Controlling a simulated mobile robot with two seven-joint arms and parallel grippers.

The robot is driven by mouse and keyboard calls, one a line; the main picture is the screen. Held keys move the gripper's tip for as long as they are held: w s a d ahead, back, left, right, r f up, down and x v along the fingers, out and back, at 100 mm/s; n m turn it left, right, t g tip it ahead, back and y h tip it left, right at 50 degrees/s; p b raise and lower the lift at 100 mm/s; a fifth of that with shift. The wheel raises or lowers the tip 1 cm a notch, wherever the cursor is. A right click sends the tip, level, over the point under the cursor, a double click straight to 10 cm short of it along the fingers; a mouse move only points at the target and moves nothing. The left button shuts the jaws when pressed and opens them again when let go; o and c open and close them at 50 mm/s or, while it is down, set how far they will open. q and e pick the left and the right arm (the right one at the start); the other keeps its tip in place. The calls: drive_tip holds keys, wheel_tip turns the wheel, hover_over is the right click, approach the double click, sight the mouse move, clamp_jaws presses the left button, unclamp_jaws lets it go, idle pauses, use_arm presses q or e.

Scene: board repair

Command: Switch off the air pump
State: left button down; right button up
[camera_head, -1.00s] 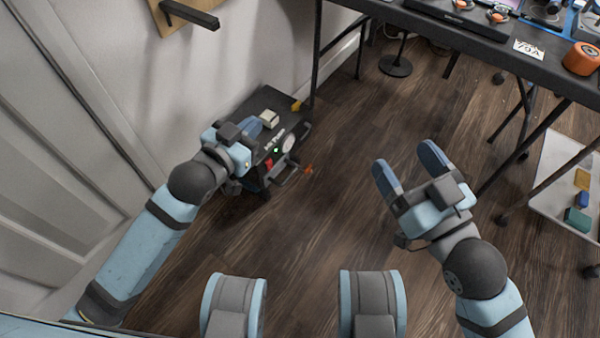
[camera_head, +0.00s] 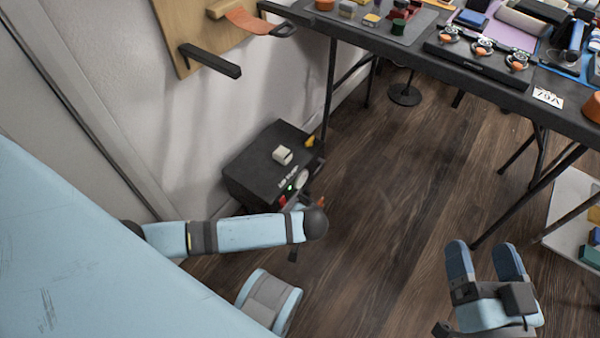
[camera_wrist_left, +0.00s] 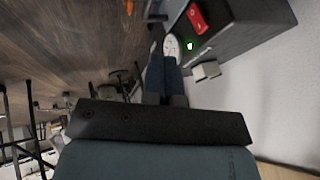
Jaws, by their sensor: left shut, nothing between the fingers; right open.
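The air pump (camera_head: 255,165) is a black box on the floor against the wall. Its front has a round white gauge (camera_head: 301,179), a lit green light (camera_head: 291,187) and a red switch (camera_wrist_left: 196,18), clear in the left wrist view. My right gripper (camera_head: 483,252) is open and empty over the floor, away from the pump.
A dark worktable (camera_head: 425,55) with tools and parts stands at the back right, its legs near the pump. A wooden wall board (camera_head: 190,40) has a black bar (camera_head: 210,61) sticking out. A white lower shelf (camera_head: 565,215) is at right. The middle floor is open.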

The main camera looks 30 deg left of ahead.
sight(282, 202)
use_arm(q)
drive_tip(key=shift+a+f+y, duration=0.25)
drive_tip(key=shift+a+y, duration=0.05)
use_arm(e)
drive_tip(key=shift+d, duration=0.1)
use_arm(q)
drive_tip(key=b+x, duration=0.2)
drive_tip(key=x, duration=0.2)
drive_tip(key=a+b+x, duration=0.1)
drive_tip(key=b+x, duration=0.1)
drive_tip(key=x, duration=0.1)
drive_tip(key=b+x, duration=0.3)
drive_tip(key=x, duration=0.1)
drive_tip(key=shift+s+a, duration=0.1)
drive_tip(key=shift+a, duration=0.45)
drive_tip(key=shift+a+r, duration=0.1)
drive_tip(key=shift+a, duration=0.6)
use_arm(e)
drive_tip(key=w+f+n, duration=0.1)
drive_tip(key=w+d+f+n, duration=0.1)
drive_tip(key=f+n, duration=0.1)
drive_tip(key=shift+w+d+f, duration=0.1)
drive_tip(key=shift+f, duration=0.1)
